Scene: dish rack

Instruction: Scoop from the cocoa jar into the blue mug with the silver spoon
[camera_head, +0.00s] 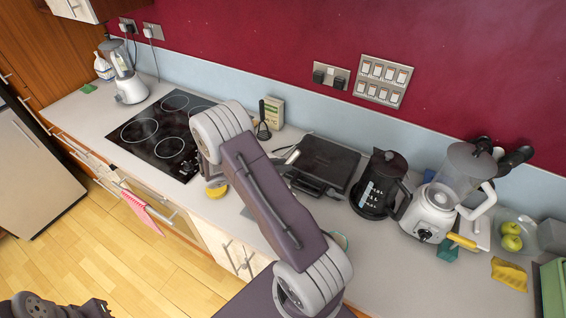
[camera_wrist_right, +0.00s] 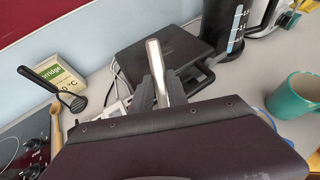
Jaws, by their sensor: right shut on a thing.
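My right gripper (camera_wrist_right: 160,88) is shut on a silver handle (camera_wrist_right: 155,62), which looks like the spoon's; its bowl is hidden. My right arm hides most of this gripper in the head view. A teal-blue mug (camera_wrist_right: 296,97) stands upright on the counter at the right of the right wrist view, apart from the gripper. A bit of teal, perhaps the same mug, shows beside my arm in the head view (camera_head: 339,240). I cannot pick out the cocoa jar for sure; a small yellow-topped thing (camera_head: 216,190) is left of my arm.
A black grill (camera_head: 323,163), a black kettle (camera_head: 380,185) and a white blender (camera_head: 445,195) stand along the back. A hob (camera_head: 160,130) is at the left. A box (camera_head: 273,112) and a black utensil (camera_head: 263,125) are near the wall. The front right counter is mostly clear.

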